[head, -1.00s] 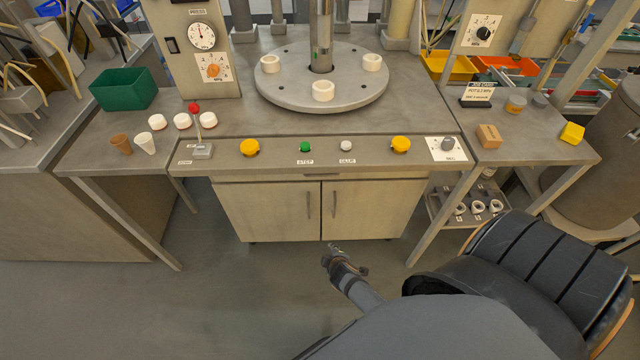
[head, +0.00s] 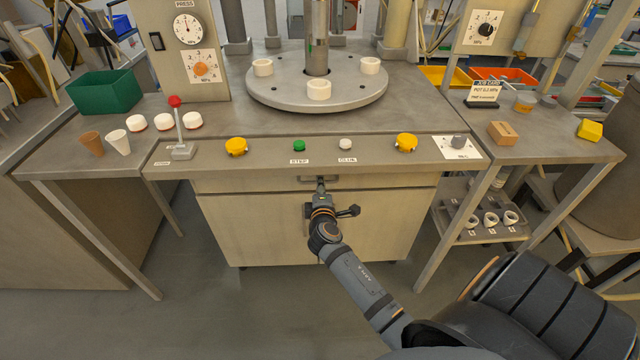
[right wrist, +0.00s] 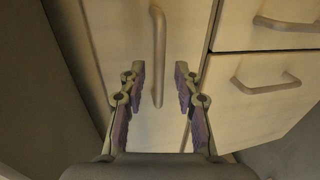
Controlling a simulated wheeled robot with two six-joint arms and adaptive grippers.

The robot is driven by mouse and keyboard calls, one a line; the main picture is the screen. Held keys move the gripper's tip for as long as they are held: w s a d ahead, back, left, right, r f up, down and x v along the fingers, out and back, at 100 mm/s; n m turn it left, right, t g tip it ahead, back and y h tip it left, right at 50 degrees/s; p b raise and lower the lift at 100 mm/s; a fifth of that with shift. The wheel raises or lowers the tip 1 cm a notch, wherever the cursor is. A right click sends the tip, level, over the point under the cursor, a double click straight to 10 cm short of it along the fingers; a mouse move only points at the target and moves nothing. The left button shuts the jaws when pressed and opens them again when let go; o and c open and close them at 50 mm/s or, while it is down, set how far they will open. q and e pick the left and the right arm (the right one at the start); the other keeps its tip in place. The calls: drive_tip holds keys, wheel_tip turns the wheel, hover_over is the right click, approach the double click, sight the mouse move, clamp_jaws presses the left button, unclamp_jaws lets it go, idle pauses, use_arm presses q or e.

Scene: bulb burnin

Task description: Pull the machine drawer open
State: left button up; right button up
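The machine drawer (head: 260,185) is the shallow front under the press's control panel, above the two cabinet doors. It looks closed. Its bar handle (head: 312,179) is partly hidden by my right gripper (head: 321,186) in the head view. In the right wrist view my right gripper (right wrist: 159,72) is open, with its fingers apart. The drawer handle (right wrist: 158,50) runs lengthwise in that picture, between the two finger lines and clear of both. How deep it lies between the fingers I cannot tell. My left gripper is not in view.
The cabinet doors (head: 230,225) are below the drawer; their handles (right wrist: 265,83) show in the right wrist view. The panel (head: 270,150) with buttons and a red-knobbed lever (head: 178,120) overhangs above. A table leg and low shelf (head: 480,225) stand right. The floor in front is clear.

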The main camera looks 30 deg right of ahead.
drive_tip(key=shift+x, duration=1.5)
clamp_jaws()
